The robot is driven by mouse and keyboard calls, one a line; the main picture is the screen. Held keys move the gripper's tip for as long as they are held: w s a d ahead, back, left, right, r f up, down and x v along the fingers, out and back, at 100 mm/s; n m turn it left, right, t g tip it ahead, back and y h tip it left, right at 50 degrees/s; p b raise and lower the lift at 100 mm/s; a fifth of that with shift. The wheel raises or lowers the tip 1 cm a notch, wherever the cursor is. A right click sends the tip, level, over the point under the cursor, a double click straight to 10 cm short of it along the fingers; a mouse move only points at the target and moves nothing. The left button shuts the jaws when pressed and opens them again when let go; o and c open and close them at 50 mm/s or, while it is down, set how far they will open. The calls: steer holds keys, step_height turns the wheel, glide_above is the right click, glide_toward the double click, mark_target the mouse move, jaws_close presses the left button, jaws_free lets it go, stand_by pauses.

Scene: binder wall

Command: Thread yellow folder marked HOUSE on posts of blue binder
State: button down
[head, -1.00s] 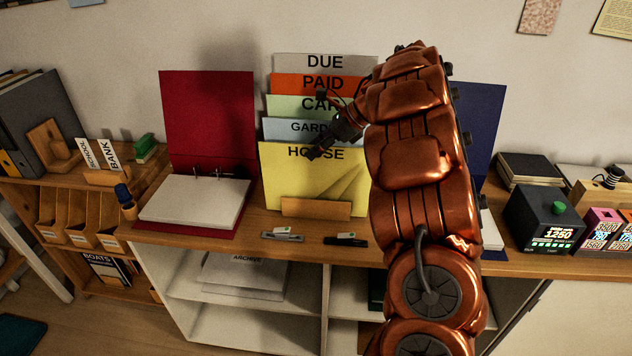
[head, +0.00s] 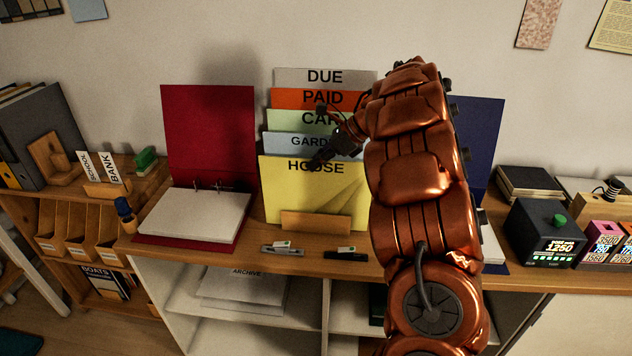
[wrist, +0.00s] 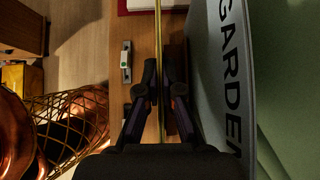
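The yellow folder (head: 300,195) marked HOUSE stands upright in front of the other folders in a wooden holder (head: 316,222). In the wrist view it shows edge-on as a thin yellow strip (wrist: 158,25). My gripper (head: 315,163) is at its upper edge, over the HOUSE lettering. In the wrist view, my gripper's fingertips (wrist: 159,88) are close together, one on each side of the folder, and look shut on it. The blue binder (head: 478,135) stands open to the right. My arm covers much of it, and its posts are hidden.
Grey GARDEN (head: 285,145), green, orange and grey folders stand behind. The open red binder (head: 210,135) with posts is at left. Two small tools (head: 283,248) lie on the front edge. A black box (head: 543,235) with a green button is at right.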

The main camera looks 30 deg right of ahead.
steer(key=shift+r, duration=0.15)
step_height(320, 180, up, 9)
steer(key=shift+r+b, duration=0.15)
steer(key=shift+b, duration=1.1)
steer(key=shift+r, duration=0.2)
